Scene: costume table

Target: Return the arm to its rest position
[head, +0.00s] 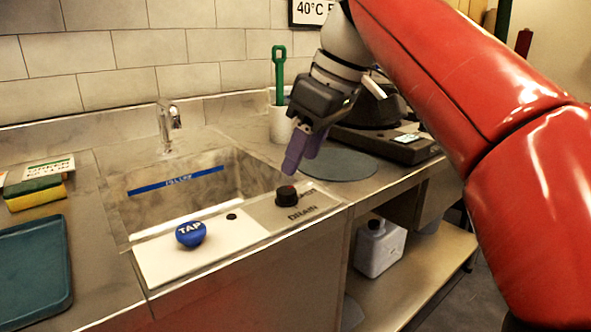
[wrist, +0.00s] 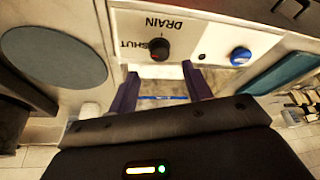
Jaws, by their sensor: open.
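My red arm (head: 470,90) comes in from the upper right of the head view. My gripper (head: 301,150) hangs tilted downward over the right rim of the sink, above and behind the black drain knob (head: 286,196). Its purple fingers are apart and empty. In the wrist view the fingers of my gripper (wrist: 165,88) are spread, with the drain knob (wrist: 159,49) beyond them and not between them. The blue tap knob (head: 190,234) stands on the white panel left of the drain knob.
The steel sink (head: 130,207) has a faucet (head: 168,125) behind it. A teal tray (head: 35,270) and a sponge (head: 35,193) lie left. A round grey mat (head: 345,166), a white holder (head: 281,124) with a green-handled brush, and a dark appliance (head: 390,143) stand right. A white jug (head: 379,250) sits below.

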